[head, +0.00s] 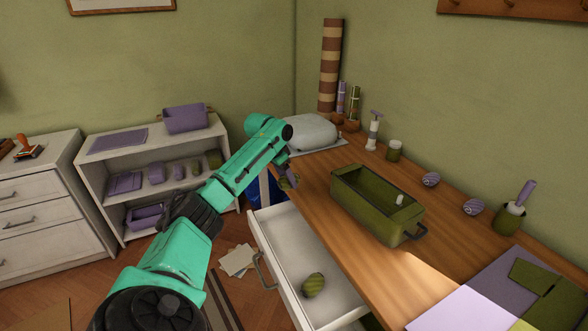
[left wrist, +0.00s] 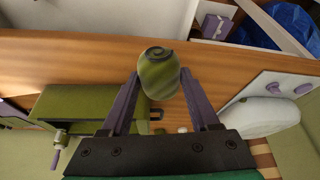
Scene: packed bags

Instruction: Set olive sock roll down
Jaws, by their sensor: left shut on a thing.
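The olive sock roll (left wrist: 158,75), with a dark spiral on its end, is between the two fingers of my left gripper (left wrist: 160,92) in the left wrist view. The gripper is shut on it. In the head view my left gripper (head: 287,180) is mostly hidden behind its own arm, near the left edge of the wooden worktop (head: 330,225). Another striped olive roll (head: 314,285) lies in the open white drawer (head: 290,243). My right gripper is not in view.
An olive box (head: 347,210) with a small whitish item inside stands on the worktop. Two striped purple rolls (head: 431,179) (head: 473,207) lie right of it. A blue bag (head: 258,192) is below the worktop edge. Bare wood lies left of the box.

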